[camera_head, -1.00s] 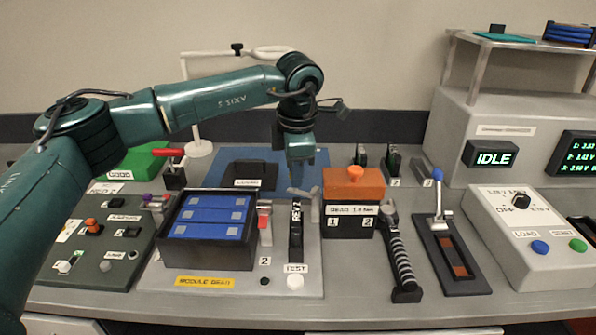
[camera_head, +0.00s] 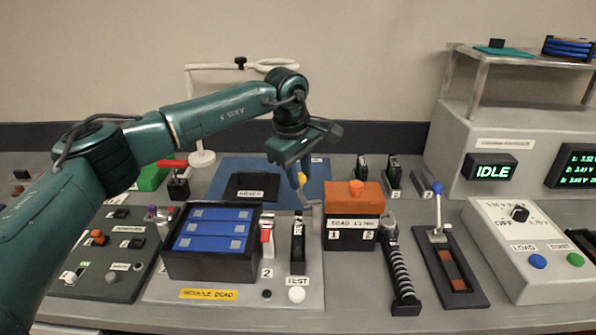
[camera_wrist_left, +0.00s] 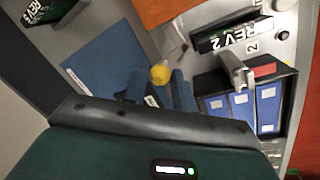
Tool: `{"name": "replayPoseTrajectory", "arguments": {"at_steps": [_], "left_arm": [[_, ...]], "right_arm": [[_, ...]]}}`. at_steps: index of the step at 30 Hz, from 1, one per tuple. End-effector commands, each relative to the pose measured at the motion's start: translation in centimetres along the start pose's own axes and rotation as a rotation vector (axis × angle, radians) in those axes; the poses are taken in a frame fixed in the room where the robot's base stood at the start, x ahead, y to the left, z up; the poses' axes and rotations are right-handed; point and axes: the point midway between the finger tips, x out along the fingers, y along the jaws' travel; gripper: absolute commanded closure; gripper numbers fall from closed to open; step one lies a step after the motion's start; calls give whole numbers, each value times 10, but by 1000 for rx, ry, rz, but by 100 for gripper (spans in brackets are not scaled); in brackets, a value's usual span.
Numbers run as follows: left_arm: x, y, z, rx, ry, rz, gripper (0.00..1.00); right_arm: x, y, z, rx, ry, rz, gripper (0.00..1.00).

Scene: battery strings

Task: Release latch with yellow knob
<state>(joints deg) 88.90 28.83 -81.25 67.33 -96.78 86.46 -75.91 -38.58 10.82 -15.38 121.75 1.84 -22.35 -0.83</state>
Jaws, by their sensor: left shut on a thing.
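The yellow knob (camera_head: 302,179) sits at the tips of my left gripper (camera_head: 299,176), which is shut on it. It also shows in the left wrist view (camera_wrist_left: 160,74) between the two dark blue fingers (camera_wrist_left: 158,86). A bent grey metal lever (camera_head: 313,206) shows just below the knob, beside the orange-topped block. How the lever joins the latch is hard to make out. The fingers hide part of the knob. My right gripper is in neither view.
A black box with blue modules (camera_head: 211,268) stands left of the lever. A black REV 2 piece (camera_head: 298,250) stands in front of it. The orange-topped block (camera_head: 350,233) is close on the right. A blue mat (camera_head: 222,180) lies behind.

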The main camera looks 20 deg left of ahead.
Motion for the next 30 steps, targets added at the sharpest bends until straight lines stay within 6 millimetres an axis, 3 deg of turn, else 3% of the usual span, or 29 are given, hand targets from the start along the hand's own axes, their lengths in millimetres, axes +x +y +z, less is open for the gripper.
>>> {"name": "replayPoseTrajectory", "arguments": {"at_steps": [9,24,25,30], "left_arm": [[0,5,0,106,-22,1,96],[1,6,1,124,-25,2,96],[0,6,1,124,-25,2,72],[1,6,0,123,-25,1,58]], "right_arm": [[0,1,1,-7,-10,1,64],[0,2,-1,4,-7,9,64],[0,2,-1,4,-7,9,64],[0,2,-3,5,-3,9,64]]}}
